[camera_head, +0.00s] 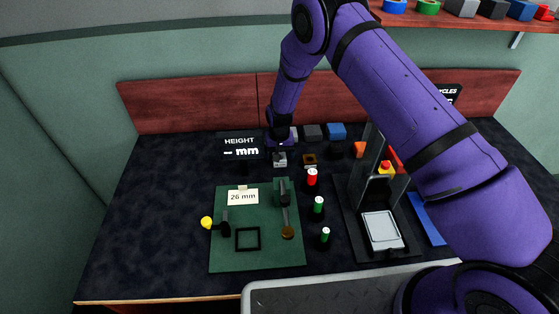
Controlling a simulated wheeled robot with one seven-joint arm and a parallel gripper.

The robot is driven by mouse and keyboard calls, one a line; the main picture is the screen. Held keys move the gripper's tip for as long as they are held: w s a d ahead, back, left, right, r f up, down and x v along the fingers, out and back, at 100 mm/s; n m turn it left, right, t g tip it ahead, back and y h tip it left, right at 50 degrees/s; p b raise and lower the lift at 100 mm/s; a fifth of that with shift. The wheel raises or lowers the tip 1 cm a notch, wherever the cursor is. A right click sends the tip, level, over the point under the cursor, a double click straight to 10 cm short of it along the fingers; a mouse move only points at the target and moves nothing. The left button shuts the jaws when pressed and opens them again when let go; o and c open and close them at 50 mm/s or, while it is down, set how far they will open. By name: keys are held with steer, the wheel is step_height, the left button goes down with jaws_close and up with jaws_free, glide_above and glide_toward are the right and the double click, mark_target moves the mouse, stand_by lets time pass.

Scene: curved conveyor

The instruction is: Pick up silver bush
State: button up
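A small silver-grey block-like piece (280,160), which looks like the silver bush, is at the back of the dark worktop. My gripper (280,150) points down directly over it, close to or touching its top. The fingers are small and dark here, so I cannot tell whether they are around the piece or just above it, or how wide they stand.
Grey (312,131) and blue (336,131) blocks stand behind. Red-topped (312,177) and green-topped (319,205) cylinders stand nearer. A green mat (225,262) with a gauge-like fixture is at front left, a dark press-like fixture (381,229) at right. The left worktop is clear.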

steer(key=shift+f, duration=0.95)
steer(key=c, duration=1.1)
steer(key=shift+r, duration=0.1)
